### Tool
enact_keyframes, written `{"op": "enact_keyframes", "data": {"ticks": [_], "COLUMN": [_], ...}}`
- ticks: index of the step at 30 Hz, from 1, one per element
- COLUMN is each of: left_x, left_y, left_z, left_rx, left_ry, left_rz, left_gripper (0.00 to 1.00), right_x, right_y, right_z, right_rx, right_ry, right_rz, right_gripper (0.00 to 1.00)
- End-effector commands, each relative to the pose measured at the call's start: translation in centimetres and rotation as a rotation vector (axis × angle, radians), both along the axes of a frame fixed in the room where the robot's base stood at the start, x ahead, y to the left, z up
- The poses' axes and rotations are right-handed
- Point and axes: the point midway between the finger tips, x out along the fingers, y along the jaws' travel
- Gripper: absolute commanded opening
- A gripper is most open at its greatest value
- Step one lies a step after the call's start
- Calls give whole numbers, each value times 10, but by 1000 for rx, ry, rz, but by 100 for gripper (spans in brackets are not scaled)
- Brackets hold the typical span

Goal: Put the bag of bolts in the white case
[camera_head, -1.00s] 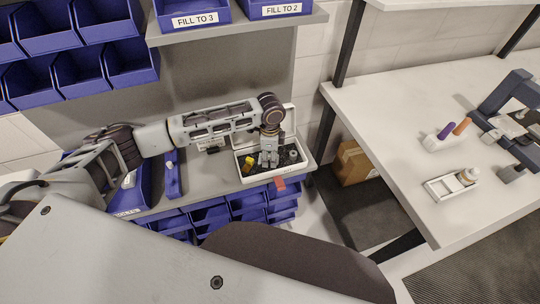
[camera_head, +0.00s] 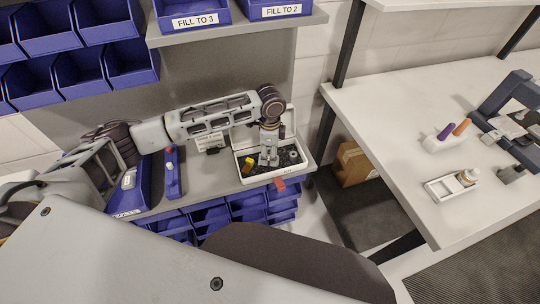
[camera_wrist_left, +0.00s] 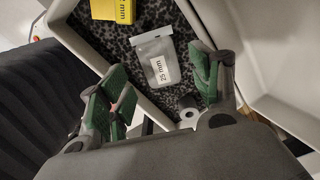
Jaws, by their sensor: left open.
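The white case (camera_head: 245,178) stands open on the workbench, its lid raised at the back and dark speckled foam inside. The white case also shows in the left wrist view (camera_wrist_left: 84,58). A clear bag (camera_wrist_left: 157,62) labelled "25 mm" lies on the foam inside the case; its contents are hard to make out. My left gripper (camera_head: 268,160) points down over the case. In the left wrist view its green-padded fingers (camera_wrist_left: 165,88) are spread wide, with the bag between and beyond them, not gripped. My right gripper is out of view.
In the case are also a yellow item (camera_wrist_left: 112,10) and a grey ring-like part (camera_wrist_left: 188,113). Blue bins (camera_head: 210,215) sit below the bench edge. A white table (camera_head: 385,130) stands to the right.

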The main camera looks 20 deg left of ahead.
Motion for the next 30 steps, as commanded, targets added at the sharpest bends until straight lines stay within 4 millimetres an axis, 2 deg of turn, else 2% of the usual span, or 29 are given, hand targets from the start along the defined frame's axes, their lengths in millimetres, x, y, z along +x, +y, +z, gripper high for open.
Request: {"op": "enact_keyframes", "data": {"ticks": [3,15,21,30], "left_x": [1,1,0,0], "left_y": [-1,-1,-1,-1], "left_z": [19,75,89,92], "left_rx": [-2,-3,-2,-2], "left_ry": [-2,-3,0,0], "left_rz": [0,-1,-1,0], "left_gripper": [64,64,64,64], "right_x": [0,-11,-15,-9], "right_y": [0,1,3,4], "right_z": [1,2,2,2], "right_rx": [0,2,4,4], "right_ry": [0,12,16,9], "right_rz": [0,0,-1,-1], "right_gripper": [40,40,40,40]}}
